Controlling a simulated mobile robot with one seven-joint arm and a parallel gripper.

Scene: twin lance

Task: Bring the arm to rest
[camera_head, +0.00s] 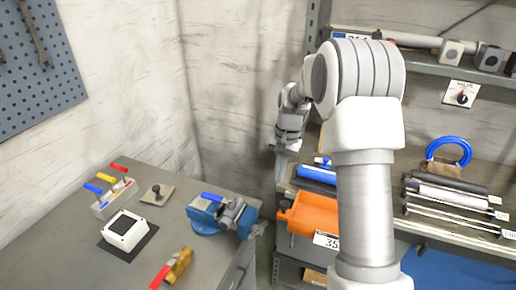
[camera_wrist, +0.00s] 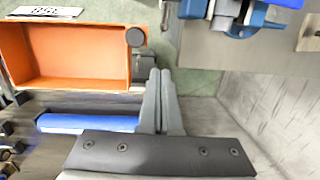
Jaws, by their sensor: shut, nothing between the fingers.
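My arm rises on the right of the head view, bends at the top and reaches back to the left, away from the camera. My gripper (camera_head: 281,172) hangs pointing down in front of the shelf's left end, left of the blue cylinder and above the orange bin. In the wrist view my gripper (camera_wrist: 159,74) has its two grey fingers together, with nothing between them. The orange bin (camera_wrist: 65,85) is left of the fingers in that view, and a blue cylinder (camera_wrist: 85,123) lies beside them; I cannot tell if they touch.
A grey bench (camera_head: 150,230) at left holds a blue vise (camera_head: 222,214), a white box (camera_head: 124,230), a brass valve (camera_head: 178,266) and coloured-handled items. The shelf rack at right holds the orange bin (camera_head: 308,214), blue cylinder (camera_head: 316,174), rods and a blue ring (camera_head: 452,142).

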